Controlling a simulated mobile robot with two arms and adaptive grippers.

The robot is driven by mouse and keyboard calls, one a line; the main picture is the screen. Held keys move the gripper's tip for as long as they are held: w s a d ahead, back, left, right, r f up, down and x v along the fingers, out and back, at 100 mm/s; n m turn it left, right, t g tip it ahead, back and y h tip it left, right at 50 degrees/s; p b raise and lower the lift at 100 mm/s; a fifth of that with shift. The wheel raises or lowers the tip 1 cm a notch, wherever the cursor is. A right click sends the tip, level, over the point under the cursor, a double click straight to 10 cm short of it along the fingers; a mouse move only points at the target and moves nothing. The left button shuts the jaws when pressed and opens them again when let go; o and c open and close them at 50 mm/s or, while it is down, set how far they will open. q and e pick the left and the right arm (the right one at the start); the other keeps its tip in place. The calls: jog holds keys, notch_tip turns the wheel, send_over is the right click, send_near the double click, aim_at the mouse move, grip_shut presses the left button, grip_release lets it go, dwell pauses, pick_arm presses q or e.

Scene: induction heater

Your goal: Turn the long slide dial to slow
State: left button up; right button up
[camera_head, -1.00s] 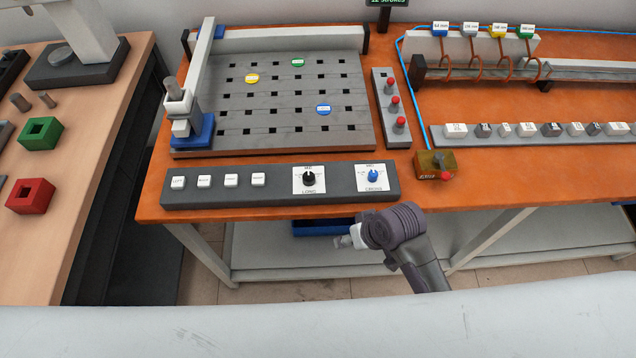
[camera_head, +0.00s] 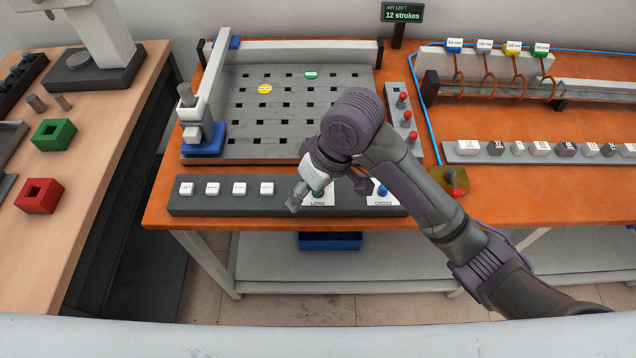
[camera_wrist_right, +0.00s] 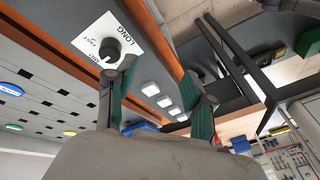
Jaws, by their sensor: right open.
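The LONG dial's white plate (camera_head: 317,203) is on the dark front panel (camera_head: 225,203); my right gripper (camera_head: 297,198) hides its knob in the head view. In the right wrist view the black knob (camera_wrist_right: 109,49) sits on its white plate (camera_wrist_right: 100,28), with LONG and FAST readable. Its pointer setting is unclear. The right gripper (camera_wrist_right: 160,72) is open and empty. The knob shows by the tip of the finger on the left of that view, not between the fingers; contact cannot be told. My left gripper is out of view.
The blue CROSS dial (camera_head: 381,189) is to the right, partly behind my arm. White buttons (camera_head: 212,188) line the panel's left. Behind lies a slotted plate (camera_head: 260,110) with coloured discs. A box with a red button (camera_head: 450,176) stands right.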

jog(key=w+d+r+h, duration=0.2)
jog(key=w+r+h, duration=0.25)
jog(key=r, duration=0.35)
jog(key=shift+y, duration=0.35)
jog(key=f, duration=0.9)
jog(key=w+f+p, duration=0.1)
jog(key=f, duration=0.3)
jog(key=shift+f, duration=0.25)
grip_shut()
